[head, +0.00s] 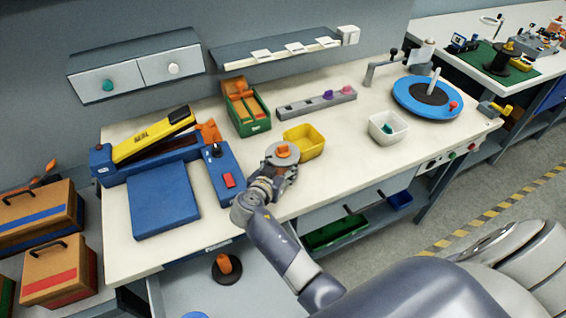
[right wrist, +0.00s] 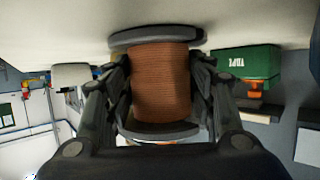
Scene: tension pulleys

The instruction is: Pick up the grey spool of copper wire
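The grey spool of copper wire (head: 281,155) stands upright at the front edge of the white workbench, its grey flange and orange centre facing up. In the right wrist view its copper winding (right wrist: 160,85) fills the middle, between two dark grey flanges. My right gripper (right wrist: 160,95) has a finger on each side of the winding, and both appear to press against it. The gripper also shows in the head view (head: 284,172), partly covering the spool. I cannot tell whether the spool touches the bench. My left gripper is not in view.
A yellow bin (head: 304,142) is close behind the spool. A blue device with a red button (head: 226,178) and a blue pad (head: 165,200) lie to the left. A white bin (head: 388,128) and a blue turntable (head: 455,105) are to the right. Bench room between is clear.

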